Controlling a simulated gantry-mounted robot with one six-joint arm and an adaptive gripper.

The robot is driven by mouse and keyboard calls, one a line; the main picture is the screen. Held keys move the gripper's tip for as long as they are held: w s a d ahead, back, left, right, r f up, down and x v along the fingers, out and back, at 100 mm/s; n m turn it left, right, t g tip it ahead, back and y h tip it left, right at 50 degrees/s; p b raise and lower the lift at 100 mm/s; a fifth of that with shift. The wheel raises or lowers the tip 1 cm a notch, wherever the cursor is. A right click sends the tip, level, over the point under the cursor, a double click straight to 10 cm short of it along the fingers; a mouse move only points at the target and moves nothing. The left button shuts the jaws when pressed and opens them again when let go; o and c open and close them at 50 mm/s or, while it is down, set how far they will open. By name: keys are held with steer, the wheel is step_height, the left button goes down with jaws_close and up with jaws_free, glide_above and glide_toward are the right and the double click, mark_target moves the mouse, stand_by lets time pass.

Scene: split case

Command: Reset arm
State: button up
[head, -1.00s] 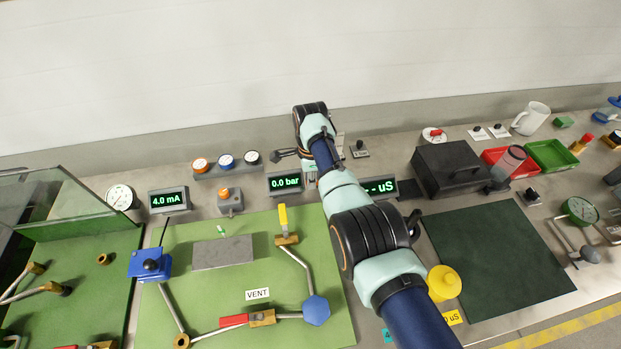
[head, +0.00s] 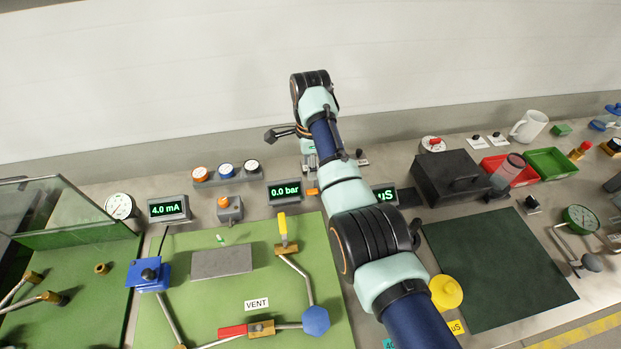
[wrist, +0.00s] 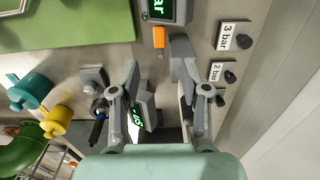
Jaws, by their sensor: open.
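My arm (head: 370,240) reaches from the lower right up over the bench, with its wrist raised in front of the back wall. My gripper (head: 309,160) hangs below the wrist, largely hidden by the arm in the head view. In the wrist view my gripper (wrist: 176,72) is open, its two grey fingers wide apart. Nothing is held between them. A grey block (wrist: 186,58) and an orange part (wrist: 158,37) on the bench show beyond the fingers.
Displays reading 4.0 mA (head: 168,208) and 0.0 bar (head: 285,192) stand along the back. A black case (head: 455,178) and dark mat (head: 495,265) lie right of my arm. A green panel (head: 180,315) with valves lies left. Labelled knobs (wrist: 245,42) show in the wrist view.

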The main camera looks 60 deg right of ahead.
steer(key=shift+r, duration=1.15)
steer(key=w+a+f+n+t+h, duration=0.1)
steer(key=w+a+f+n+t, duration=0.1)
steer(key=w+a+f+n, duration=0.35)
steer(key=w+a+n+t, duration=0.1)
steer(key=a+n, duration=0.2)
steer(key=a, duration=0.4)
steer(key=w+a+r+n+t, duration=0.1)
steer(key=w+a+n+t, duration=0.1)
steer(key=a+n, duration=0.2)
steer(key=w+a+n+t+h, duration=0.1)
steer(key=a+n, duration=0.3)
steer(key=a, duration=0.6)
steer(key=shift+w+a+r+t, duration=0.25)
steer(key=shift+w+a+t, duration=0.15)
steer(key=shift+w+t, duration=0.1)
steer(key=s+a+r+n+t+y, duration=0.1)
steer(key=s+a+r+n+t, duration=0.25)
steer(key=s+a+n, duration=0.4)
steer(key=s+a+r+n+t+y, duration=0.15)
steer(key=s+a+r+n, duration=0.3)
steer(key=a, duration=0.55)
step_height(320, 180, up, 32)
steer(key=p, duration=3.2)
steer(key=shift+f+t, duration=0.15)
steer(key=shift+t, duration=0.25)
